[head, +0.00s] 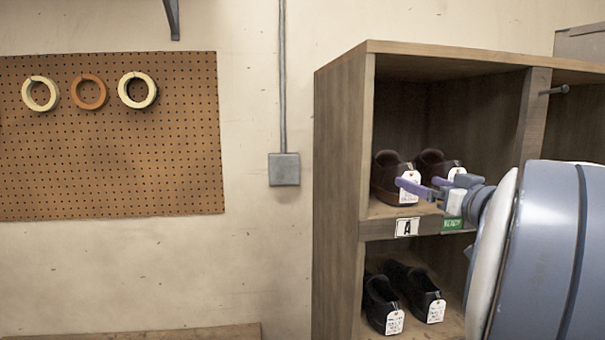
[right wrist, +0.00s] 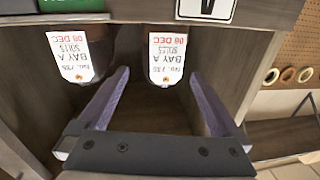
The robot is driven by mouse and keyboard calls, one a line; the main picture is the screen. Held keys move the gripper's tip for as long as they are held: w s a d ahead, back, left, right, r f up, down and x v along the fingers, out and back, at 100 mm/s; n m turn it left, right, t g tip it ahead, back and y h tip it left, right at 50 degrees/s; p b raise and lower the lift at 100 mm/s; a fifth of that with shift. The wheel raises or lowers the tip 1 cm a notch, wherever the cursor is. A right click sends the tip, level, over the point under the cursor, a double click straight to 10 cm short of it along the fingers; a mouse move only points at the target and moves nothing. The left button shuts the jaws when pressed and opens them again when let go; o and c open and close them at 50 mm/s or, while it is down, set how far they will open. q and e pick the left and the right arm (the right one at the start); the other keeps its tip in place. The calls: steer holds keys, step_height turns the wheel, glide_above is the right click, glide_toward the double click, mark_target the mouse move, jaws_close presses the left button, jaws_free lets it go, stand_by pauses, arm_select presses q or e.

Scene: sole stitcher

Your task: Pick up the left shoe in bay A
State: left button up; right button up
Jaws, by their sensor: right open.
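In the head view the left shoe (head: 384,176) in bay A is dark brown with a white tag on its heel end. It stands beside a matching right shoe (head: 429,160) on the bay floor. My right gripper (head: 417,184) is open at the front of bay A, its purple fingers across part of the shoes. In the right wrist view, which is upside down, my right gripper (right wrist: 158,75) has its fingers apart, with the left shoe's "BAY A" tag (right wrist: 167,57) between them. The right shoe's tag (right wrist: 75,55) is outside the fingers. My left gripper is out of view.
The wooden shelf (head: 338,170) has an "A" label (head: 406,227) and a green label (head: 452,224) on its edge. Black tagged shoes (head: 382,303) stand in the bay below. A divider (head: 532,120) bounds bay A on the right; the space above the shoes is free.

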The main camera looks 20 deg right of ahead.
mark_target(415, 180)
steer(key=w, duration=0.1)
steer(key=w+p, duration=0.1)
steer(key=w, duration=0.3)
steer(key=shift+w+d, duration=0.2)
steer(key=shift+d, duration=0.15)
steer(key=w+p, duration=0.2)
steer(key=w, duration=0.2)
steer(key=shift+d+p, duration=0.1)
steer(key=shift+p, duration=0.2)
steer(key=shift+w+d+f, duration=0.1)
steer(key=shift+w+f, duration=0.05)
steer(key=shift+w, duration=0.5)
jaws_close()
